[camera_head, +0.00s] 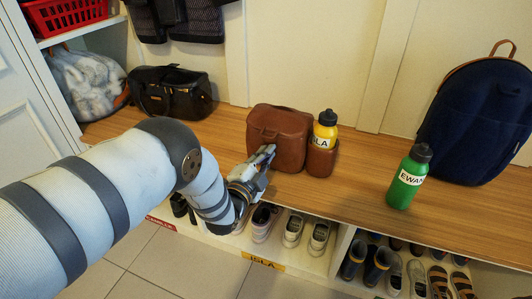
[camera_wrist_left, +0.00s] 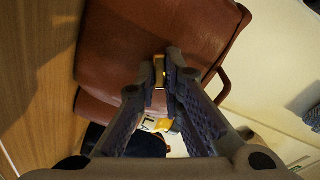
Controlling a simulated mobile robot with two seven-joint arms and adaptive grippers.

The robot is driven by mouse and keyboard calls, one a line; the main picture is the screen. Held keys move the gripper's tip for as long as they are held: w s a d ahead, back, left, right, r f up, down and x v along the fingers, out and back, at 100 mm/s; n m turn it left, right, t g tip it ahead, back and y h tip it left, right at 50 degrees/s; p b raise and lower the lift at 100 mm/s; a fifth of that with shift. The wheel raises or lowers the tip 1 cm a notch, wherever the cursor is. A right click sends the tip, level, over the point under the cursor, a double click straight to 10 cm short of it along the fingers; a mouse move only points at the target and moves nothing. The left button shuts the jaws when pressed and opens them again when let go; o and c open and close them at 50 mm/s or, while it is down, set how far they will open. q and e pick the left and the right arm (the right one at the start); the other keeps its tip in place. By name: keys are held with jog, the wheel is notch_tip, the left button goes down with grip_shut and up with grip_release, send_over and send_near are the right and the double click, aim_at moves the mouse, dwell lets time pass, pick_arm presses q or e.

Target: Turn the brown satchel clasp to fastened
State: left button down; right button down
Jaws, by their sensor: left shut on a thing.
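The brown satchel (camera_head: 277,126) stands upright on the wooden bench top, with its flap down over the front. It fills much of the left wrist view (camera_wrist_left: 135,35), seen turned on its side. Its brass clasp (camera_wrist_left: 159,70) shows between my left fingertips. My left gripper (camera_head: 266,155) reaches the satchel's front from the left, and in the left wrist view its fingers (camera_wrist_left: 166,82) are closed around the clasp. The fingertips hide part of the clasp, so I cannot tell how far it is turned. My right gripper is in neither view.
A yellow bottle (camera_head: 326,130) stands in the satchel's side pocket (camera_head: 321,160). A green bottle (camera_head: 409,178) and a navy backpack (camera_head: 478,120) are to the right. A black bag (camera_head: 170,92) is to the left. Shoes fill cubbies below; bench between satchel and green bottle is clear.

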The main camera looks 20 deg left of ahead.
pick_arm(q)
jog(key=m, duration=0.5)
jog(key=shift+f, duration=0.1)
dwell(0.5)
jog(key=c, duration=1.7)
grip_release()
jog(key=s+a, duration=0.1)
jog(key=s, duration=1.1)
jog(key=shift+a, duration=0.2)
